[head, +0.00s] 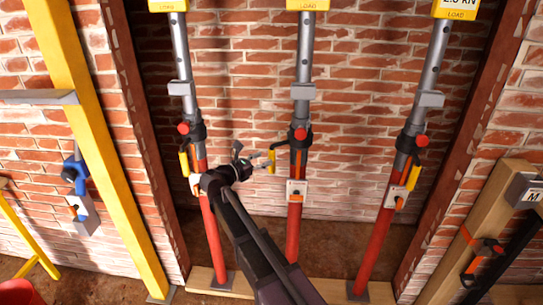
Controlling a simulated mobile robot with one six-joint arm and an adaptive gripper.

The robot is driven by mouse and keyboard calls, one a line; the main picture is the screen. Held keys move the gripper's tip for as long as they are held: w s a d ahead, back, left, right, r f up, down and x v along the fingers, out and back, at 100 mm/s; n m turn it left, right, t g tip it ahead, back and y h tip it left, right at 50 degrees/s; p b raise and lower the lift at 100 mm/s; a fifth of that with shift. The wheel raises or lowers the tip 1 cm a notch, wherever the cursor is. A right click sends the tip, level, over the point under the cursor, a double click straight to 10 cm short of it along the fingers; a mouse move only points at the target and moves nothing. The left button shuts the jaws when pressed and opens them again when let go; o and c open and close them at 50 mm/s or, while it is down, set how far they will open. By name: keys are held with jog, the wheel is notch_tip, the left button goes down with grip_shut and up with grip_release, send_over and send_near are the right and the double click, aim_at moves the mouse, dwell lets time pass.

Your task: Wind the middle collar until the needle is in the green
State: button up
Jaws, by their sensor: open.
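Three upright props with red lower tubes and grey upper tubes stand in the wall opening. The middle prop's black collar (300,136) carries a yellow handle (271,161) on its left side. My gripper (250,155) is open, just left of that handle. I cannot tell whether a finger touches the handle. The yellow load box (308,5) on top of the middle prop is cut off by the picture's top edge, so its needle and green zone are out of view.
The left prop's collar (190,133) and yellow handle (184,162) are close to my arm. The right prop's collar (411,143) stands further off. A yellow post (105,150) and a blue tool (75,172) are at left. A timber beam (465,235) leans at right.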

aim_at(272, 155)
jog(key=shift+x, duration=2.05)
grip_shut()
